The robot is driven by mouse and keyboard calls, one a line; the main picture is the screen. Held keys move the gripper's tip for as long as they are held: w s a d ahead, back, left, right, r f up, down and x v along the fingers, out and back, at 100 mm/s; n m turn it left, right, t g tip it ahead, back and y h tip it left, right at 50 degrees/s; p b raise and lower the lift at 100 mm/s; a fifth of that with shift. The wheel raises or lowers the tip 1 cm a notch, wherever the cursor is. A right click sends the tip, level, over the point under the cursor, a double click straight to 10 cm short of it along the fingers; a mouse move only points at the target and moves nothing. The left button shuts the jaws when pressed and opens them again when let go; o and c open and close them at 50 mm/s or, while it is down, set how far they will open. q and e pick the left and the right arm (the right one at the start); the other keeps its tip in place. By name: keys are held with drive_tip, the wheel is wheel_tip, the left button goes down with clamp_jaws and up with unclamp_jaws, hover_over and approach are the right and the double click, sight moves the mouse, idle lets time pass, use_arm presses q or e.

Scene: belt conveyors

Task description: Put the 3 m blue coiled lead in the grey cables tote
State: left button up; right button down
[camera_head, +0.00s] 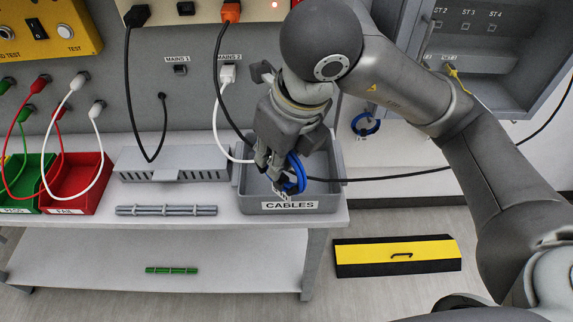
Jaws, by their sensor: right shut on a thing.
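My right gripper (272,165) points down over the grey cables tote (291,207), which carries a "CABLES" label and stands at the right end of the bench. The gripper is shut on a blue coiled lead (297,174). The coil hangs at the fingertips, within the tote's outline. I cannot tell whether it touches the tote floor. The gripper and arm hide the back of the tote. My left gripper is not in view.
A grey slotted tray (172,163), a grey bar (166,210), and a red bin (80,196) stand left. A yellow-black block (397,255) lies on the floor.

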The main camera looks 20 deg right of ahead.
drive_tip(key=w+d+f+p, duration=0.5)
drive_tip(key=w+f, duration=0.7)
drive_tip(key=shift+d+f, duration=0.15)
drive_tip(key=shift+f, duration=0.15)
drive_tip(key=shift+f, duration=0.15)
drive_tip(key=c, duration=1.6)
unclamp_jaws()
drive_tip(key=shift+o, duration=0.7)
